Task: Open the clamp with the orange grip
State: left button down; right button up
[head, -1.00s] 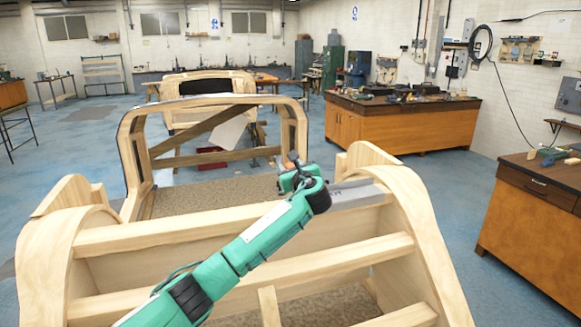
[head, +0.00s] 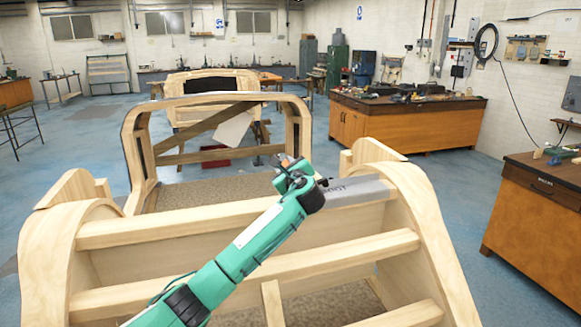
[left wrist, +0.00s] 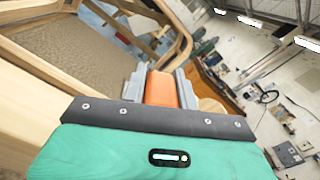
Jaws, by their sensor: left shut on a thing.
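The clamp's orange grip (left wrist: 161,90) shows in the left wrist view between the two grey fingers of my left gripper (left wrist: 159,78). The fingers are shut on it. In the head view, my left arm reaches over the front wooden bodyframe (head: 165,222), with its wrist by the frame's top rail. A grey bar (head: 358,190), seemingly part of the clamp, lies along the right end of that rail, next to my wrist. The orange grip is hidden by my arm in the head view, and the clamp's jaw opening cannot be seen. My right gripper is in neither view.
More wooden bodyframes (head: 212,100) stand behind the front one. A wooden workbench (head: 405,120) with tools stands at the back right, and another bench (head: 530,215) at the right edge. Blue floor (head: 430,180) is free between them.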

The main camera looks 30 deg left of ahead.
pick_arm(q)
jog(key=shift+s+a+f+n+b, duration=0.4)
jog(key=shift+f+n+b, duration=0.1)
jog(key=shift+n, duration=0.25)
jog(key=shift+s+a+f+n+b, duration=0.25)
jog(key=shift+s+f+n+b, duration=0.2)
jog(key=shift+n, duration=0.3)
jog(key=c, duration=1.1)
grip_release()
jog(key=shift+s+d+f, duration=0.1)
jog(key=shift+s+d, duration=0.25)
jog(key=shift+d, duration=0.05)
jog(key=shift+b+v, duration=1.95)
jog(key=shift+v, duration=4.4)
